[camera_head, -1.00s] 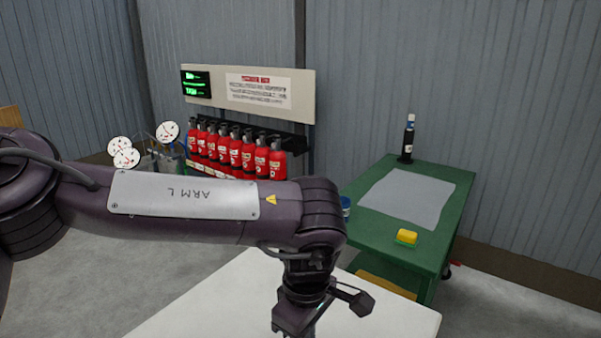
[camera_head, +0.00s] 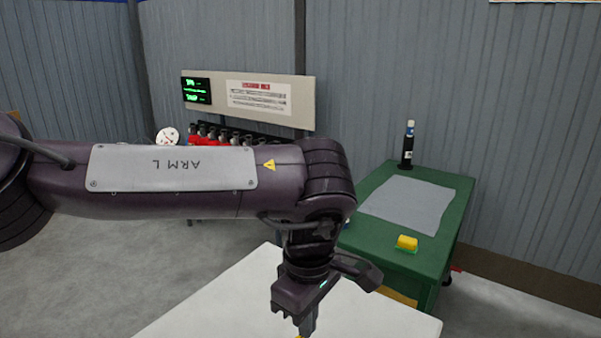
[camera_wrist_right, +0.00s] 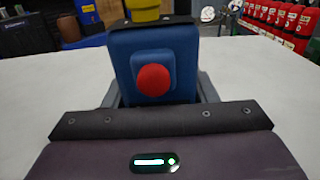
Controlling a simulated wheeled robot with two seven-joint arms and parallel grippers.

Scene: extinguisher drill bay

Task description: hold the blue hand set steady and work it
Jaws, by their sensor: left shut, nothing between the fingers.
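The blue hand set (camera_wrist_right: 153,65) is a blue box with a round red button on its near face. It stands upright in the middle of the right wrist view. My right gripper (camera_wrist_right: 158,95) has grey fingers on both sides of it and looks shut on it. The fingertips are partly hidden behind the box. In the head view my left gripper (camera_head: 307,322) points down over the white table, shut and empty, at the bottom edge. The hand set and my right gripper do not show in the head view.
The white table top (camera_head: 385,318) looks clear around the hand set. Red extinguishers (camera_wrist_right: 285,22) line the back, partly hidden by my left arm in the head view.

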